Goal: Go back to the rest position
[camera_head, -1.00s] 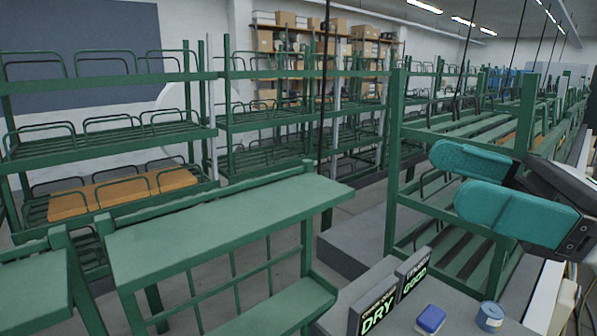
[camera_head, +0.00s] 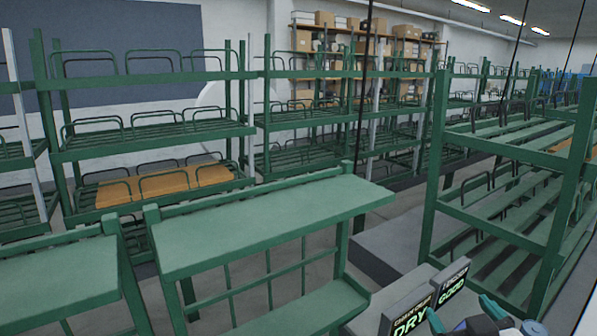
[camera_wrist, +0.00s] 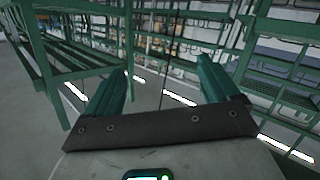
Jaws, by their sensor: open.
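My gripper (camera_wrist: 163,85) shows in the wrist view with its two teal fingers spread apart and nothing between them. Beyond the fingers are grey floor and green racks. In the head view, teal parts of my gripper (camera_head: 478,318) show at the bottom right edge, in front of the lower part of the signs. Most of the gripper and arm is outside that view.
Two dark signs, DRY (camera_head: 408,312) and GOOD (camera_head: 453,283), stand at the bottom right. A green bench (camera_head: 270,222) is in front. Green racks (camera_head: 150,130) line the back, one holding an orange board (camera_head: 190,181). Another green rack (camera_head: 510,190) stands at right.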

